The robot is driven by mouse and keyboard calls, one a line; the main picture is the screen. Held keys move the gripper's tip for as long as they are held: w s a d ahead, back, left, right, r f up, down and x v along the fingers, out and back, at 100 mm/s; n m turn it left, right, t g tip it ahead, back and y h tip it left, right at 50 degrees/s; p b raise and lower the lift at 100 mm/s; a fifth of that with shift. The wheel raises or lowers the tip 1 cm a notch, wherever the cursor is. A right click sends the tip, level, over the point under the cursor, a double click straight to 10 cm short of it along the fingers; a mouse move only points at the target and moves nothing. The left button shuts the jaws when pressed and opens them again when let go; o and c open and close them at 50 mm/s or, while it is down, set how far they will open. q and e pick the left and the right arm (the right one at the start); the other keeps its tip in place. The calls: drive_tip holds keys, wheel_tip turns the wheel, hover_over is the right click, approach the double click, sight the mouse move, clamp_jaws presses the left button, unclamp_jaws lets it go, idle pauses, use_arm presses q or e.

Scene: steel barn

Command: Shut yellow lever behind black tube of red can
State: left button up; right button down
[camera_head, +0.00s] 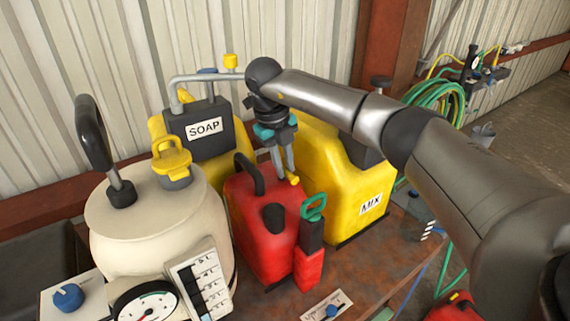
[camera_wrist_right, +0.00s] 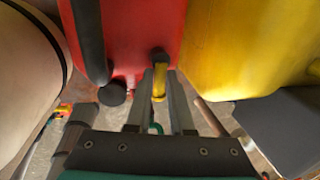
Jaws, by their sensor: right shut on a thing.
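The yellow lever (camera_head: 293,180) is at the can's upper rear right, behind the tube. My right gripper (camera_head: 284,168) comes down from above and is shut on the yellow lever. In the right wrist view the lever (camera_wrist_right: 159,82) lies between the two fingers (camera_wrist_right: 160,92), beside a dark fitting on the red body. The lever's far end is partly hidden. My left gripper is not in view.
A cream tank (camera_head: 115,230) with a yellow cap and gauge stands left. A yellow SOAP container (camera_head: 160,137) stands behind, and a yellow MIX container (camera_head: 350,185) is close on the right. The bench (camera_head: 385,262) has some clear surface at front right.

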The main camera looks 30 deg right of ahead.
drive_tip(key=c, duration=0.9)
unclamp_jaws()
drive_tip(key=shift+w+a+r, duration=0.1)
drive_tip(key=shift+w, duration=0.2)
drive_tip(key=shift+o, duration=0.4)
drive_tip(key=shift+s, duration=0.15)
